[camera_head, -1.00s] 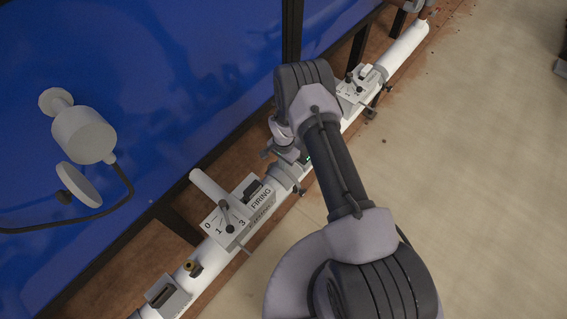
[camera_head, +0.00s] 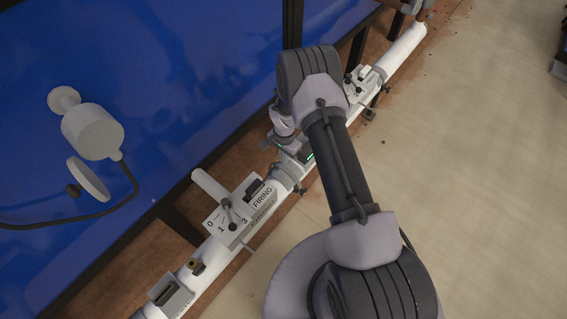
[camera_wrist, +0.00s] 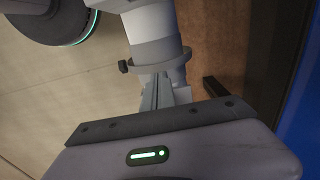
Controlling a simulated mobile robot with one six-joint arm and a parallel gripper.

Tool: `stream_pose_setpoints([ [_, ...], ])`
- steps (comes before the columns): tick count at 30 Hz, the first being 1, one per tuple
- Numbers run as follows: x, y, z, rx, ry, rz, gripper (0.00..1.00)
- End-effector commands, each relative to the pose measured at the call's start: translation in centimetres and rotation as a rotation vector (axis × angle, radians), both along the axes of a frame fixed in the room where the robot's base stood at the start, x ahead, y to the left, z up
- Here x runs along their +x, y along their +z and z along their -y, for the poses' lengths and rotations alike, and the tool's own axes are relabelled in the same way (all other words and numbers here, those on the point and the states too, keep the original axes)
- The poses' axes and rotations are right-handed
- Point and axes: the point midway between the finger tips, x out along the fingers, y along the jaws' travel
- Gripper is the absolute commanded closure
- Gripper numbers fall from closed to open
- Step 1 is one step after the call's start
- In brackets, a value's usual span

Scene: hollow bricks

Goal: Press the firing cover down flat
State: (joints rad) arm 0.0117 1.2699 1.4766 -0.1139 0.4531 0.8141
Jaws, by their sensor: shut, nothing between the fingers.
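The white control box (camera_head: 234,222) marked FIRING sits on the white pipe at lower centre in the head view. A small dark flap-like piece (camera_head: 254,187) on top of it, beside the label, looks like the firing cover; its tilt is too small to tell. My gripper (camera_head: 284,165) is over the pipe, up and right of this box, partly hidden by its own body. In the wrist view, my gripper (camera_wrist: 163,84) has its fingers together and empty, close to the pipe's grey collar (camera_wrist: 160,62). The box is not recognisable there.
The white pipe (camera_head: 280,193) runs diagonally along a brown ledge. A selector lever (camera_head: 226,212) and a white bar (camera_head: 211,187) stick out near the box. A second control box (camera_head: 362,88) is farther up. A blue panel (camera_head: 150,60) stands left; open floor (camera_head: 470,180) lies right.

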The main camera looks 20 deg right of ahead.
Motion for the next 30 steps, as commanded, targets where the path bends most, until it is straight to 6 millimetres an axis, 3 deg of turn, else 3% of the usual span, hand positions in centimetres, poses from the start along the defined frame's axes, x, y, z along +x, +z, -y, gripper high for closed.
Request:
stream_pose_setpoints([
  [1, 0.1, 1.7, 0.0, 0.000, 0.000, 0.003, 1.00],
  [3, 0.1, 3.3, 0.0, 0.000, 0.001, 0.003, 1.00],
  [9, 0.1, 6.4, 0.0, 0.000, 0.001, 0.003, 1.00],
  [27, 0.1, 7.4, 0.0, 0.000, 0.001, 0.004, 1.00],
  [29, 0.5, 8.8, 0.0, 0.001, 0.008, 0.015, 1.00],
  [30, 0.9, 10.9, -0.1, 0.004, 0.020, 0.031, 1.00],
])
